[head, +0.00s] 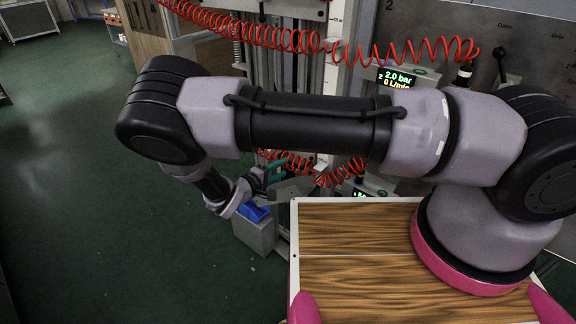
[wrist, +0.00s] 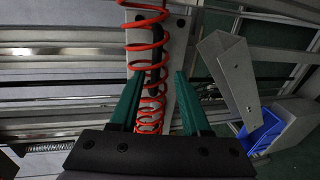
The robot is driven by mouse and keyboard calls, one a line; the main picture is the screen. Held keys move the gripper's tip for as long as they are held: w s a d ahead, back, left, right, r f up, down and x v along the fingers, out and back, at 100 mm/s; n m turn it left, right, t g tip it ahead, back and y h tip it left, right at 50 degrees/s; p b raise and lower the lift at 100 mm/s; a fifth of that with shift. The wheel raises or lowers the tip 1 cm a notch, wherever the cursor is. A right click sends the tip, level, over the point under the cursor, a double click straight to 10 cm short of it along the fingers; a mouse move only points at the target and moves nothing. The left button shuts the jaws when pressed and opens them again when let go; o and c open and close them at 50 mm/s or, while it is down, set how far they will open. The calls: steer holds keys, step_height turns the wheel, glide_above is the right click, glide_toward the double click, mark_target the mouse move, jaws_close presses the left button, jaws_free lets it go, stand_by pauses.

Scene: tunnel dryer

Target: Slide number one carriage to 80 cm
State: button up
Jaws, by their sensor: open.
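In the wrist view my gripper (wrist: 159,78) is open, with its two green fingers apart. Between them in the picture are a black upright bar (wrist: 154,75), like a handle, and a red coiled hose (wrist: 146,48). The bar is on a light grey plate (wrist: 172,62) with dark bolts, which looks like part of a carriage; I see no number on it. I cannot tell whether the fingertips reach around the bar or stop short of it. In the head view my gripper (head: 273,182) is small and partly hidden beside the column. A pale scale strip (head: 336,40) runs up the column.
A blue bin (wrist: 262,132) sits by a grey box (wrist: 292,124), right of my gripper; the box also shows in the head view (head: 256,236). An angled grey metal bracket (wrist: 228,72) stands close to the right finger. A pressure display (head: 397,79) reads 2.0 bar. Floor at left is clear.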

steer(key=v, duration=0.5)
steer(key=shift+s+a, duration=0.2)
steer(key=shift+s, duration=0.15)
